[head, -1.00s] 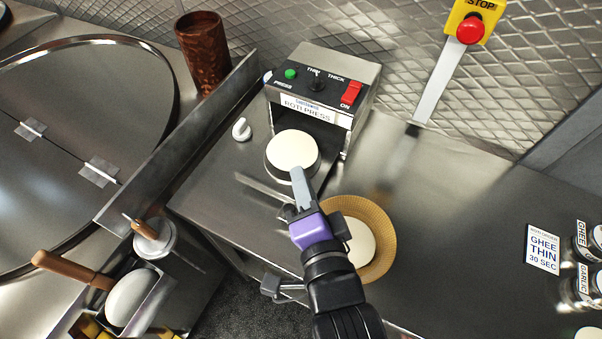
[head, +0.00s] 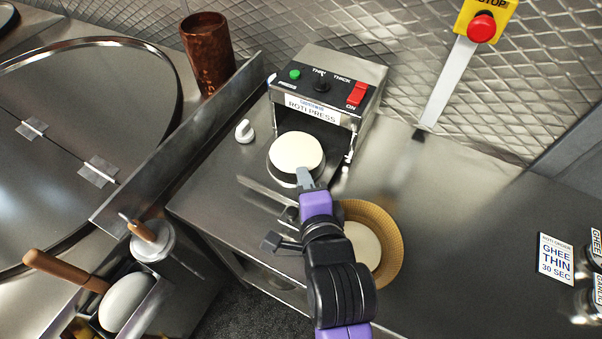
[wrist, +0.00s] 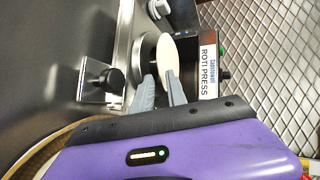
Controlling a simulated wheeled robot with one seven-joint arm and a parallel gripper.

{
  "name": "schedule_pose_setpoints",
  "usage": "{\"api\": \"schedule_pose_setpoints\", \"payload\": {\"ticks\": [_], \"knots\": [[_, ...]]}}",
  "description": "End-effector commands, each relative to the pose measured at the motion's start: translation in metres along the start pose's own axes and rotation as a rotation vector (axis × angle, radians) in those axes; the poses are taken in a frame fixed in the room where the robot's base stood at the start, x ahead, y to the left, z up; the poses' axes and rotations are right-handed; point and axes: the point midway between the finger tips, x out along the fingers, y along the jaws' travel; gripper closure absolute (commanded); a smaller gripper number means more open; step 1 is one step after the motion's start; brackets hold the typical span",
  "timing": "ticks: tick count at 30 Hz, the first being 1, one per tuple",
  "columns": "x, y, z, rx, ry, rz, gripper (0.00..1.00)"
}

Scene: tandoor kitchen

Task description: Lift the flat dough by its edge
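The flat dough (head: 297,151) is a pale round disc on the round plate of the roti press (head: 312,111). My gripper (head: 304,175) is at the dough's near edge. In the wrist view its two grey fingers (wrist: 160,80) are apart. The right fingertip overlaps the dough's near edge and the left one is on the plate's side. I cannot tell whether either finger touches the dough.
A woven basket (head: 393,260) with another pale disc (head: 362,244) lies right of my arm. A metal divider (head: 170,150) separates the counter from the large round lid (head: 70,130) at left. A white hook-shaped piece (head: 244,131) stands left of the press.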

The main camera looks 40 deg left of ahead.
Motion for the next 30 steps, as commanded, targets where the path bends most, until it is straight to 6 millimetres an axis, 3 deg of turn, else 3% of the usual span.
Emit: {"api": "schedule_pose_setpoints", "payload": {"ticks": [9,20,25,30], "knots": [[0.026,0.000,-0.001,0.000,0.001,0.000,0.82],[0.029,0.000,0.000,-0.001,0.000,0.000,0.82],[0.029,0.000,0.000,-0.002,0.000,0.000,0.99],[0.029,0.000,0.000,-0.002,0.000,0.002,1.00]]}}
